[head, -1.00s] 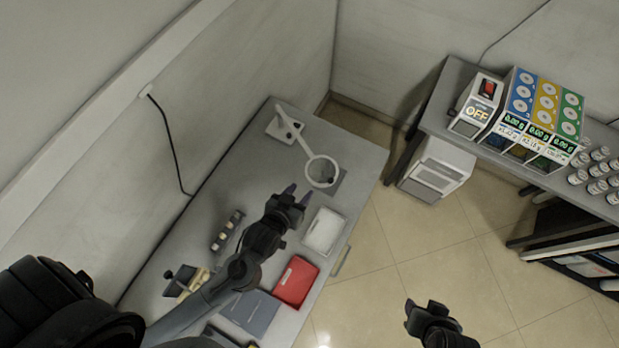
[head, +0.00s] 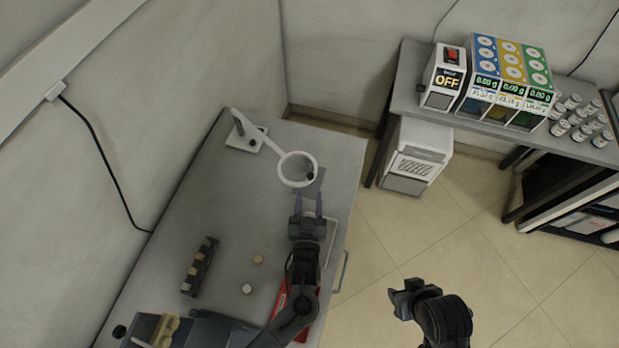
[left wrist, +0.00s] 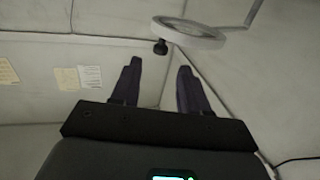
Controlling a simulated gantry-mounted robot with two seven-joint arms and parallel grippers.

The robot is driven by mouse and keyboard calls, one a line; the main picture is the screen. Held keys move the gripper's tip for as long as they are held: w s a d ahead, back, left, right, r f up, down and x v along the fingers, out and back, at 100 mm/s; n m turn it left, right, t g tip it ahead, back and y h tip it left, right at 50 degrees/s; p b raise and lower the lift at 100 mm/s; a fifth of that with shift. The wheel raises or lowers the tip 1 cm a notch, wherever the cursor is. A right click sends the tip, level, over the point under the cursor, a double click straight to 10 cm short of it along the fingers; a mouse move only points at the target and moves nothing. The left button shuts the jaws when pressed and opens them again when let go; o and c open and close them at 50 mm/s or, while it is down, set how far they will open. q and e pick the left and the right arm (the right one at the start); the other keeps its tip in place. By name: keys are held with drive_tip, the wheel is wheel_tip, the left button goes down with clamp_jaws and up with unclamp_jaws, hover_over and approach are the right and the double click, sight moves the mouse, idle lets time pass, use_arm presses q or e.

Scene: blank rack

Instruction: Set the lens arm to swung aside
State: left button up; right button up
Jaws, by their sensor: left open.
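The lens arm (head: 262,140) is a white bar that runs from a white base (head: 243,135) at the back left of the bench to a ring-shaped lens (head: 283,177). The ring (left wrist: 190,33) also shows in the left wrist view, above and beyond the fingertips. My left gripper (head: 308,198) is open and empty, just in front of the ring and apart from it. My right gripper (head: 402,298) is over the floor, away from the bench; its jaw opening is unclear.
A dark rack (head: 199,266), two small discs (head: 247,288) and a red case (head: 279,300) lie on the bench (head: 225,215). A white tray is partly hidden by my left arm. A second table at the right holds dispensers (head: 505,85) and several jars.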

sight(310, 179)
use_arm(q)
drive_tip(key=w+b, duration=0.3)
drive_tip(key=w, duration=0.3)
drive_tip(key=shift+w+d+f, duration=0.1)
drive_tip(key=shift+w+f, duration=0.05)
drive_tip(key=shift+w, duration=0.1)
drive_tip(key=shift+w+b, duration=0.5)
drive_tip(key=shift+w, duration=0.2)
clamp_jaws()
